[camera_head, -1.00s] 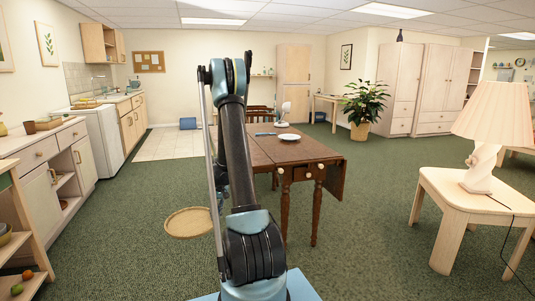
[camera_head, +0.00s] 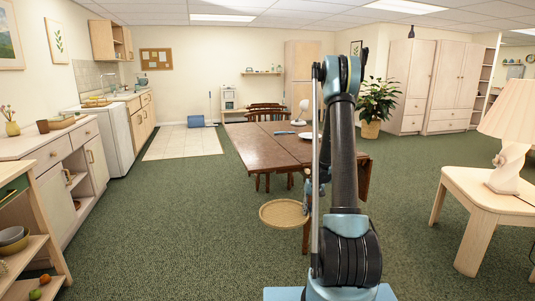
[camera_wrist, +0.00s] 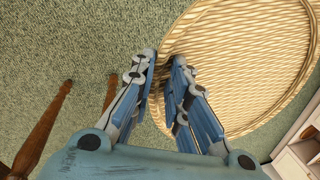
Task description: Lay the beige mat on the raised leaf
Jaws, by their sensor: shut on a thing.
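The beige mat (camera_head: 285,213) is a round woven disc with a raised-looking rim. It is held level in the air, in front of the table and below its top. My gripper (camera_wrist: 161,72) is shut on the near edge of the mat, which also fills the upper right of the wrist view (camera_wrist: 245,60). In the head view my arm partly hides the gripper. The brown wooden table (camera_head: 280,142) has a raised leaf (camera_head: 250,152) on its left side, bare on top. The right leaf (camera_head: 365,177) hangs down, partly behind my arm.
A white plate (camera_head: 304,136), a blue-handled utensil (camera_head: 284,132) and a small white fan (camera_head: 303,108) are on the table. Chairs (camera_head: 264,110) stand behind it. A side table (camera_head: 480,195) with a lamp is at right. Open carpet (camera_head: 180,215) lies left of the table.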

